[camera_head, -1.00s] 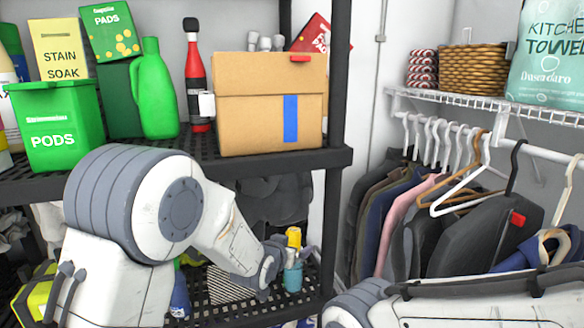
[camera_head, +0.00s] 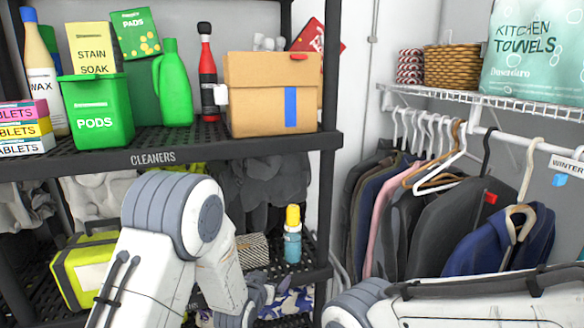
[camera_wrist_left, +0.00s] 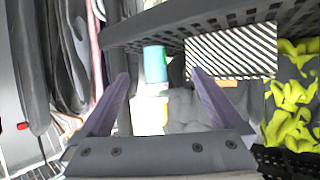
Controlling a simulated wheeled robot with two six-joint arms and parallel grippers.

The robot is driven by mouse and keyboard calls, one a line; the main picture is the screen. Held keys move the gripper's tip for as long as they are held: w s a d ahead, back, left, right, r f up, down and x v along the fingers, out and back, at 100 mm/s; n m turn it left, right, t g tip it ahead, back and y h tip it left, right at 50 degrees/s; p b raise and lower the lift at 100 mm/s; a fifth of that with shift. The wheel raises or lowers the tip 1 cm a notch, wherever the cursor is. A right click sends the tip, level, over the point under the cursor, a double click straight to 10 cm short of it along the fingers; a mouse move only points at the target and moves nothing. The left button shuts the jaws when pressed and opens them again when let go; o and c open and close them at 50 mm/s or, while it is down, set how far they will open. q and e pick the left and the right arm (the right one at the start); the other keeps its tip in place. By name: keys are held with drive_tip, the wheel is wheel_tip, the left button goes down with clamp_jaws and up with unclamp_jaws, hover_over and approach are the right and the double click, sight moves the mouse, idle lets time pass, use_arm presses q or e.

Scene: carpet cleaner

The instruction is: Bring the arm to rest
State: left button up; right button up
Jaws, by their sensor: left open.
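My left arm (camera_head: 185,240) comes in from the lower left, bent down in front of the lower shelf. Its gripper (camera_head: 262,302) is low in the head view, left of and below a teal bottle with a yellow cap (camera_head: 292,243), and apart from it. The bottle stands upright on the lower shelf (camera_head: 317,274). In the left wrist view the two fingers of the left gripper (camera_wrist_left: 160,84) are spread wide with nothing held. A teal object, likely the bottle (camera_wrist_left: 155,65), shows beyond and between them. Part of my right arm (camera_head: 460,302) crosses the lower right; its gripper is out of view.
The upper shelf (camera_head: 170,157) holds a cardboard box (camera_head: 270,110), a green PODS tub (camera_head: 97,112), and several bottles. A yellow-green case (camera_head: 85,270) is on the lower shelf. Hanging clothes (camera_head: 410,225) fill the right, below a wire shelf (camera_head: 480,100).

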use_arm(q)
drive_tip(key=s+a+f+n+y, duration=0.1)
drive_tip(key=s+a+f, duration=0.3)
drive_tip(key=f, duration=0.3)
drive_tip(key=s+a+f+n+y+b, duration=0.1)
drive_tip(key=s+a+f, duration=0.3)
drive_tip(key=a+f, duration=0.1)
drive_tip(key=shift+s+a+f, duration=0.35)
drive_tip(key=shift+s+f, duration=0.05)
drive_tip(key=shift+f, duration=0.5)
drive_tip(key=shift+d+r, duration=0.1)
